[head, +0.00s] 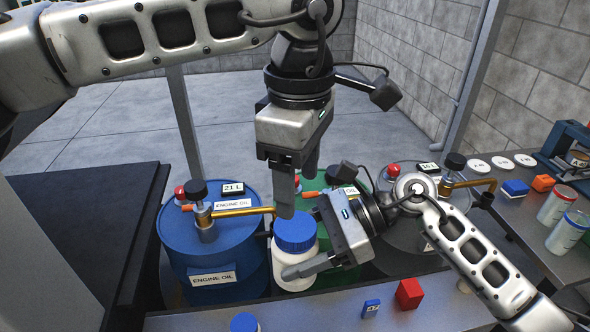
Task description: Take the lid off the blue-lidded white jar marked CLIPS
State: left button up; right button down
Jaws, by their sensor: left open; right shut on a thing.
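A white jar (293,268) with a blue lid (295,231) stands near the front middle, lid on and upright. No CLIPS marking shows on the part that I see. My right gripper (308,246) comes in from the right and is shut on the jar's white body, one finger across its front below the lid. My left gripper (298,196) points down from above, open and empty, with its fingertips just over the lid. I cannot tell whether a fingertip touches the lid.
Behind stand a blue drum (212,245), a green drum (310,190) and a grey drum (400,255) with brass taps. More jars (557,206) stand on the right bench.

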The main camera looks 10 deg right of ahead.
aim_at(294, 225)
pick_arm(q)
jog(key=shift+w+a+r+m, duration=0.1)
jog(key=shift+a+r+m, duration=0.1)
jog(key=shift+m, duration=0.9)
jog(key=shift+f, duration=0.15)
notch_tip(294, 225, down, 8)
jog(key=shift+r, duration=0.2)
jog(key=c, duration=0.8)
jog(key=n, duration=0.5)
jog(key=shift+n, duration=0.4)
jog(key=shift+r, duration=0.2)
